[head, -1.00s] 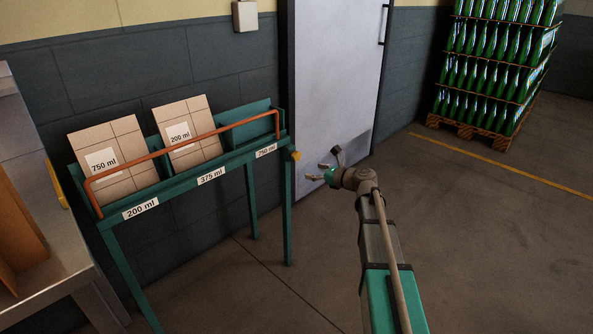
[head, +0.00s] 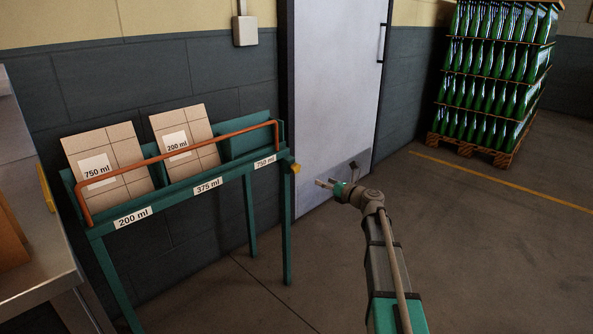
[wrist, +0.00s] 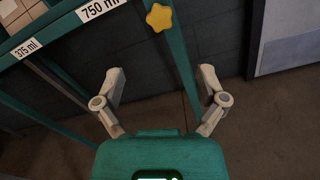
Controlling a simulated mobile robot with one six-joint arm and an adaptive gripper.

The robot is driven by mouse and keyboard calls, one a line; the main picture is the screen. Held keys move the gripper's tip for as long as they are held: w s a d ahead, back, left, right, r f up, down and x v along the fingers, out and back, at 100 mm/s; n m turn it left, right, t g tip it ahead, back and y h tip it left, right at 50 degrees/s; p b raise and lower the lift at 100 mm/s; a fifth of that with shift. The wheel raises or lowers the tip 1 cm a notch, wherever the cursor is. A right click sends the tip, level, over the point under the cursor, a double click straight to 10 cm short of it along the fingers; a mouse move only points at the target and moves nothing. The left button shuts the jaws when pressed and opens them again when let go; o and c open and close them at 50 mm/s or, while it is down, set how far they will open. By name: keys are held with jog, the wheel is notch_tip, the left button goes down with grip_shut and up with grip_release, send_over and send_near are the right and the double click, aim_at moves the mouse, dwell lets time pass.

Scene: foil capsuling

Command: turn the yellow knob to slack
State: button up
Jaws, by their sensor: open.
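The yellow knob (head: 295,168) sits on the right end of the teal rack's top rail, by the 750 ml label. In the wrist view the knob (wrist: 159,17) is star-shaped and lies above and ahead of the fingers. My gripper (head: 320,183) is to the right of the knob and apart from it, with its fingers pointing left towards the rack. In the wrist view my gripper (wrist: 160,84) is open and empty, with a wide gap between the fingers.
The teal rack (head: 190,187) carries an orange rail (head: 190,150) and two cartons, labelled 750 ml (head: 105,165) and 200 ml (head: 185,140). A pale door (head: 335,90) stands behind. A bottle pallet (head: 490,75) stands far right. The floor around my arm is clear.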

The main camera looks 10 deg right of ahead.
aim_at(298, 169)
jog(key=x, duration=1.3)
jog(key=shift+w+a, duration=0.2)
jog(key=shift+w, duration=0.05)
jog(key=c, duration=1.2)
jog(key=shift+o, duration=0.2)
